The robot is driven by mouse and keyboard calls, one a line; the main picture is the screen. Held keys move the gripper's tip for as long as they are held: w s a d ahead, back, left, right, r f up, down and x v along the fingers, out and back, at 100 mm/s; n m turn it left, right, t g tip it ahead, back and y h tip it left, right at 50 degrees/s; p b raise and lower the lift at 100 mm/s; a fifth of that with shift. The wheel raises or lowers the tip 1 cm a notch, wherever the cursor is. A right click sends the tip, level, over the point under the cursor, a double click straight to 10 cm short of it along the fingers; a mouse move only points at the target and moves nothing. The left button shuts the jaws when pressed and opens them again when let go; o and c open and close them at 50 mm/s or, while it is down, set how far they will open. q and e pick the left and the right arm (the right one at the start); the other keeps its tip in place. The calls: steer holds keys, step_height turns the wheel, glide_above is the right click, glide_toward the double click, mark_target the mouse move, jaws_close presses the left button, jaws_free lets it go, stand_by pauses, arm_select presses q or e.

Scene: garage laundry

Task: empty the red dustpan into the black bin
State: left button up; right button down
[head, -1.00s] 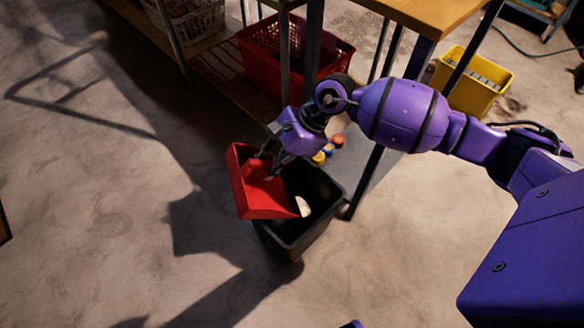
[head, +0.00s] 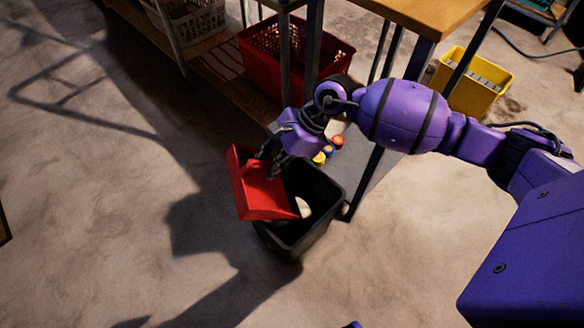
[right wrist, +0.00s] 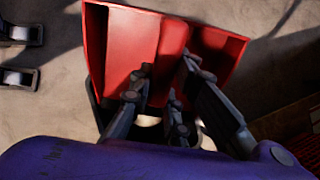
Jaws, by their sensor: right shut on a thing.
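The red dustpan (head: 262,194) is tilted over the left part of the black bin (head: 325,193), which stands on the floor. My right gripper (head: 270,168) is shut on the dustpan. In the right wrist view the dustpan (right wrist: 125,45) spreads ahead of the gripper fingers (right wrist: 160,95). The bin (right wrist: 98,112) shows partly beneath it there. A pale object (head: 304,206) shows at the bin's opening by the dustpan's lower edge; I cannot tell what it is. The dustpan hides part of the bin's inside. My left gripper is not in view.
A table (head: 440,10) with dark metal legs stands right behind the bin, its lower shelf (head: 368,165) holding several small coloured lids (head: 328,150). A red basket (head: 262,55) is behind, and a yellow crate (head: 470,82) is to the right. The floor at left is clear.

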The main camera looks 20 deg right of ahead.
mark_target(267, 163)
steer(key=shift+r, duration=0.15)
